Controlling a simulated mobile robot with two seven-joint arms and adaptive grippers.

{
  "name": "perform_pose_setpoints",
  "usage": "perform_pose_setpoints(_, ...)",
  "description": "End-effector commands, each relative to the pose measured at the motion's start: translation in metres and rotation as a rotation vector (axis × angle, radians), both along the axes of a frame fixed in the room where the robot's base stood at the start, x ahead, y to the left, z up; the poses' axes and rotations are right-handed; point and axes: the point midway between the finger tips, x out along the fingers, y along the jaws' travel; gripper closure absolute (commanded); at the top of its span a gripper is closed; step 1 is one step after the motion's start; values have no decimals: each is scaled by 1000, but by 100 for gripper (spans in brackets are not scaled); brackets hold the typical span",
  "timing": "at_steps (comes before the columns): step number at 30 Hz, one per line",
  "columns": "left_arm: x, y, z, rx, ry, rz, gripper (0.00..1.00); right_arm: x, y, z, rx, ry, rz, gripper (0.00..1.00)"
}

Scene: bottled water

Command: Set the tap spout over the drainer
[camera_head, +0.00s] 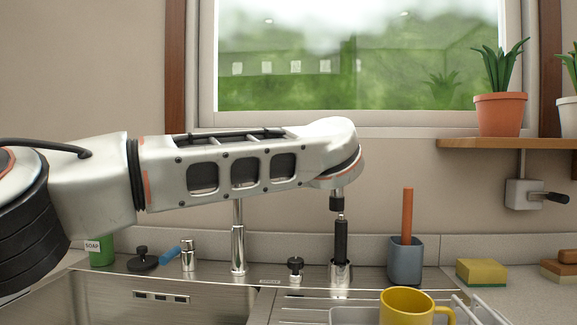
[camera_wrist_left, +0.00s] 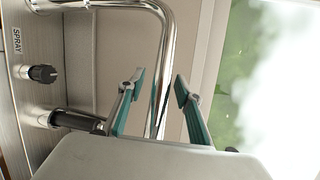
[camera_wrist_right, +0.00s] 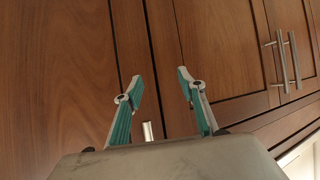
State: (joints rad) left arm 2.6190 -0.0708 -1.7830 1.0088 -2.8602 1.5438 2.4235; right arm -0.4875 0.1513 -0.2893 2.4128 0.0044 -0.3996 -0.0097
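The chrome tap post (camera_head: 238,240) stands behind the sink; my left arm hides its upper part in the head view. A short chrome end with a black tip (camera_head: 337,200), probably the spout's, shows below my left wrist. In the left wrist view the chrome spout tube (camera_wrist_left: 161,95) passes between the fingertips of my left gripper (camera_wrist_left: 160,80), which are apart, with gaps on both sides. The ribbed steel drainer (camera_head: 285,306) lies right of the basin. My right gripper (camera_wrist_right: 157,82) is open and empty before wooden cabinet doors.
A black spray handle (camera_head: 341,240) stands upright below the black tip. Nearby are a black knob (camera_head: 295,265), a blue-grey cup (camera_head: 405,262), a yellow mug (camera_head: 404,308) at a white rack (camera_head: 478,312), and green soap (camera_head: 101,252). The basin (camera_head: 150,312) is at left.

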Motion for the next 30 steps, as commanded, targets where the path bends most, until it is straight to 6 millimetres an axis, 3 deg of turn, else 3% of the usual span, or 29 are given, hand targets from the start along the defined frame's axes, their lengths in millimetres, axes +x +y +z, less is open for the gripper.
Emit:
perform_pose_setpoints(11,-8,-2,2,0,-1,-1,66,5,2,3,7,-9,-5,60)
perform_pose_setpoints(24,-87,-21,14,0,-2,-1,66,4,1,2,4,-8,-4,60)
perform_pose_setpoints(30,-109,-26,16,-1,0,0,66,3,1,2,4,-7,-4,60)
